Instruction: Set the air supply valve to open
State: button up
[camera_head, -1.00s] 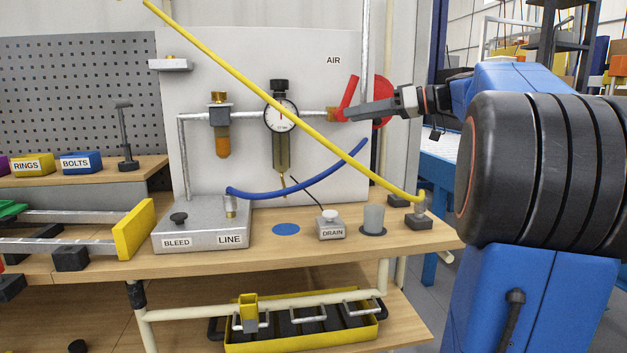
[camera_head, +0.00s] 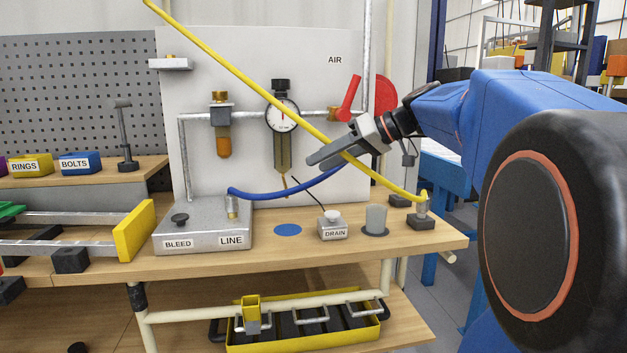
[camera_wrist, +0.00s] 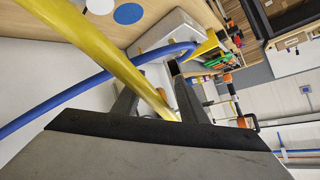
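The air supply valve shows in the head view as a red lever handle (camera_head: 349,97) on a brass body (camera_head: 333,114) at the right end of the grey pipe, below the AIR label (camera_head: 334,60). The lever stands up, leaning slightly right. My gripper (camera_head: 314,160) is below the valve, apart from the lever, with its fingers pointing left. The wrist view shows a gap between the two fingers (camera_wrist: 154,98). The yellow hose (camera_head: 318,134) crosses the fingers in the head view and the gap in the wrist view; I cannot tell whether it lies between them.
A round gauge (camera_head: 282,117) sits left of the valve. A red disc (camera_head: 384,98) is at its right, behind the vertical pipe. A blue hose (camera_head: 285,194) runs below my gripper. The DRAIN block (camera_head: 332,230) and a grey cup (camera_head: 375,220) stand on the bench (camera_head: 300,257).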

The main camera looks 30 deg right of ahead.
jog(key=shift+m+g+h, duration=0.3)
jog(key=shift+g+h, duration=0.1)
jog(key=shift+s+a+f, duration=0.3)
jog(key=shift+a+f, duration=0.25)
jog(key=shift+f, duration=0.1)
jog(key=shift+s+a+f, duration=0.25)
jog(key=shift+a+f, duration=0.35)
jog(key=shift+s+a+f, duration=0.3)
jog(key=shift+a+f, duration=0.25)
jog(key=shift+f, duration=0.1)
